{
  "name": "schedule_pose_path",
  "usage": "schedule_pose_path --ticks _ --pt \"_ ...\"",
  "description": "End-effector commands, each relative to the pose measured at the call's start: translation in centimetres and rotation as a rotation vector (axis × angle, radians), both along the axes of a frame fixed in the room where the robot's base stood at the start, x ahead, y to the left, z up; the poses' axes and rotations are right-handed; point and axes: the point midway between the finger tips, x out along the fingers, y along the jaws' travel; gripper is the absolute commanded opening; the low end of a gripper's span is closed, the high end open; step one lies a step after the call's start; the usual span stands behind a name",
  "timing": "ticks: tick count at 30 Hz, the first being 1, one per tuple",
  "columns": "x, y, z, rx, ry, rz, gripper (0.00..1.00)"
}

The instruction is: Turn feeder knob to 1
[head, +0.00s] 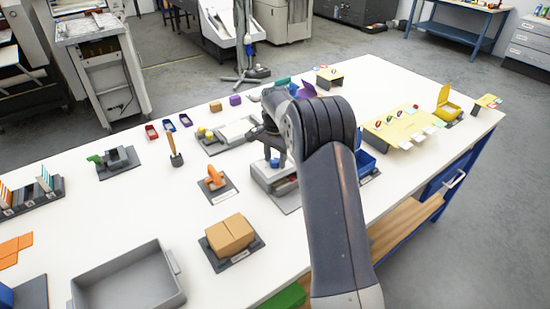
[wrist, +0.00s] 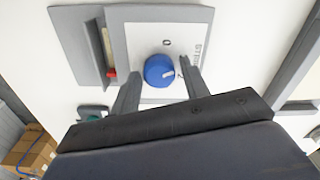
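In the wrist view, a round blue knob (wrist: 156,69) sits on a white panel (wrist: 140,35) with a grey border. A white pointer mark on the knob faces right and slightly down. A "0" is printed above the knob, and a small mark sits just right of it. My gripper (wrist: 161,73) is open, with one finger left of the knob and one right of it. Whether either finger touches the knob, I cannot tell.
Left of the panel in the wrist view is a grey slot with a red slider (wrist: 112,73). In the head view, an orange-handled fixture (head: 214,180), a cardboard box (head: 229,234) and a grey tray (head: 125,280) stand left of the unit. A blue bin (head: 365,162) is right of my arm.

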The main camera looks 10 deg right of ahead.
Motion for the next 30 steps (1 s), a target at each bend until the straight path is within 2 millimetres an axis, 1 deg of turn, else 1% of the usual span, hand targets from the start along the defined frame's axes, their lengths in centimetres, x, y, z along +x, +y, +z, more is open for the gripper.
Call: schedule_pose_path --ticks 1,3,4,11,14,17,24,27,30 --pt "0.0 0.0 0.0 0.0 0.001 0.0 0.48" --pt "0.0 0.0 -0.1 0.001 0.002 0.0 0.53" --pt "0.0 0.0 -0.1 0.001 0.002 0.0 0.54" --pt "-0.1 0.0 0.0 0.001 0.003 0.001 0.54" --pt "0.0 0.0 0.7 0.0 0.001 0.0 0.54" --pt "0.0 0.0 2.2 0.001 -0.001 0.0 0.54" --pt "0.0 0.0 7.2 0.001 -0.002 0.0 0.54" --pt "0.0 0.0 8.8 0.0 0.0 0.0 0.54" --pt "0.0 0.0 10.0 0.0 0.001 0.0 0.54"
